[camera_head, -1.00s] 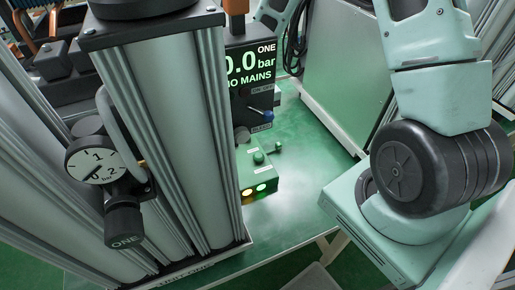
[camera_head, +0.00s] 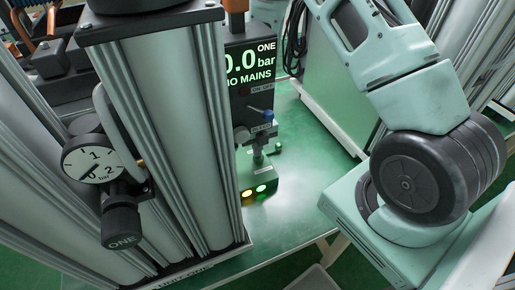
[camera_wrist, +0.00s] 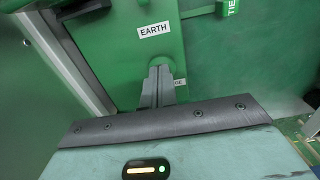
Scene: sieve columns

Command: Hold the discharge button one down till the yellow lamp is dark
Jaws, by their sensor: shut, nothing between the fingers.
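The green control box (camera_head: 262,178) of column one stands on the green table in the head view. The yellow lamp (camera_head: 247,194) on its front is lit, beside a lit green lamp (camera_head: 261,188). A label ending in "GE" (camera_wrist: 179,82) is partly hidden by the fingers. The discharge button is not clear there, so I cannot tell whether it is pressed.
The display (camera_head: 250,65) reads 0.0 bar, NO MAINS. The tall column (camera_head: 165,130) with a gauge (camera_head: 92,160) stands left of the box. A TIE label (camera_wrist: 232,6) shows at the wrist view's top right. The table (camera_head: 305,205) right of the box is clear.

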